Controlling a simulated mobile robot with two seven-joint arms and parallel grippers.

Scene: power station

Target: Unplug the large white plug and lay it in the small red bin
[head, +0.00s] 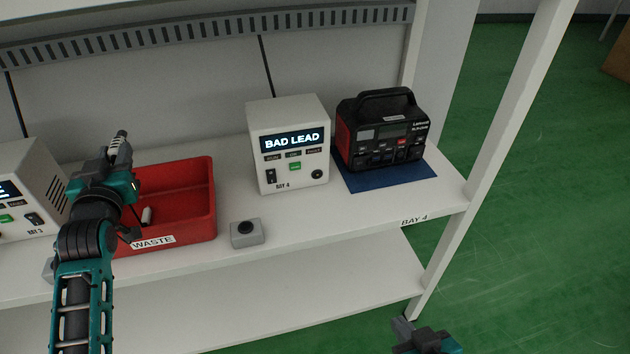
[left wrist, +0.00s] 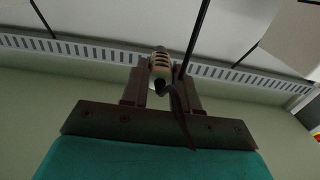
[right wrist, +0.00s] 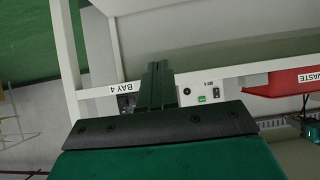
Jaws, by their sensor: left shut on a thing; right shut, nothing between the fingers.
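My left gripper (head: 124,160) is above the left part of the red bin (head: 190,222), which is labelled WASTE. It is shut on a pale plug (head: 118,148) with dark ribs, which also shows between the fingers in the left wrist view (left wrist: 160,66). A black cable (left wrist: 190,50) runs beside the plug there. A small white cylindrical piece (head: 147,215) shows inside the bin; my arm hides the bin's left side. My right gripper (head: 403,330) is at the bottom right of the head view, in front of the shelf, shut and empty.
A white BAY 4 unit (head: 290,150) reading BAD LEAD stands right of the bin. A black and red power station (head: 382,135) sits on a blue mat (head: 400,178). A grey button box (head: 246,234) is near the shelf's front edge. A BAY 3 unit (head: 25,195) stands left.

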